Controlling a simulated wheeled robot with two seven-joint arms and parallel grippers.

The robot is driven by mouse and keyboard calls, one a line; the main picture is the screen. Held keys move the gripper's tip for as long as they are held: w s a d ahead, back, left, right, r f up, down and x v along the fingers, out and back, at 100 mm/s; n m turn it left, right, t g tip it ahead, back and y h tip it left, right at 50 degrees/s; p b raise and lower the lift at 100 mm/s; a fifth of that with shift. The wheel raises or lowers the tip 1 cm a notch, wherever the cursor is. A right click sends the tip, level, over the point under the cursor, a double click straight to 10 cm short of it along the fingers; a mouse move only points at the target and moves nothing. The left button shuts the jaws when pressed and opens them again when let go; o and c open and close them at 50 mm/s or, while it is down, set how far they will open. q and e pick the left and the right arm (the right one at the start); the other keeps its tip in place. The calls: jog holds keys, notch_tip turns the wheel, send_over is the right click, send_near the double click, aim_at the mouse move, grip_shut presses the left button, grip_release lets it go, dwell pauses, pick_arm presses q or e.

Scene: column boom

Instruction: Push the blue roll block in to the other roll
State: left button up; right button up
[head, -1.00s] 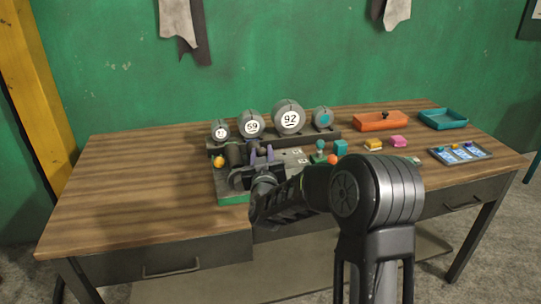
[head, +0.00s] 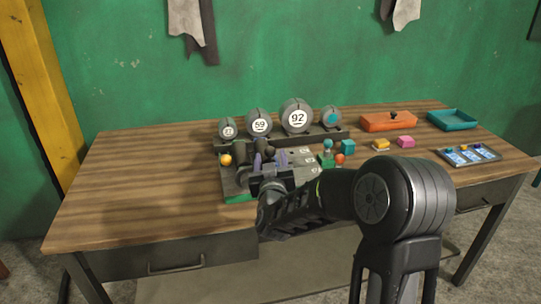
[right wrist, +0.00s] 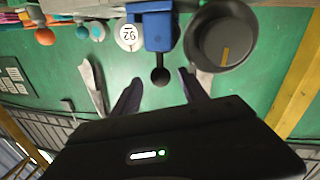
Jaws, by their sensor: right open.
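The blue roll block (right wrist: 158,32) shows in the right wrist view, with a dark round knob (right wrist: 160,76) on a short stem. A thick dark roll (right wrist: 222,38) with a yellow mark on its end face is beside it to the right, with a narrow gap. My right gripper (head: 270,161) is over the grey fixture board (head: 237,186) in the head view. In the wrist view its two fingers (right wrist: 160,80) are apart, one on each side of the knob, and hold nothing visible. The head view shows dark rolls just behind the gripper; the blue block is hidden there. My left gripper is not in view.
Numbered round weights (head: 297,117) stand on a dark rack behind the board. An orange ball (head: 226,160) is at the board's left. Small coloured blocks, an orange box (head: 388,122) and a teal tray (head: 452,120) lie to the right. The table's left side is clear.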

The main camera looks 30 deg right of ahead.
jog(key=v, duration=0.4)
jog(key=shift+s, duration=0.1)
dwell(0.4)
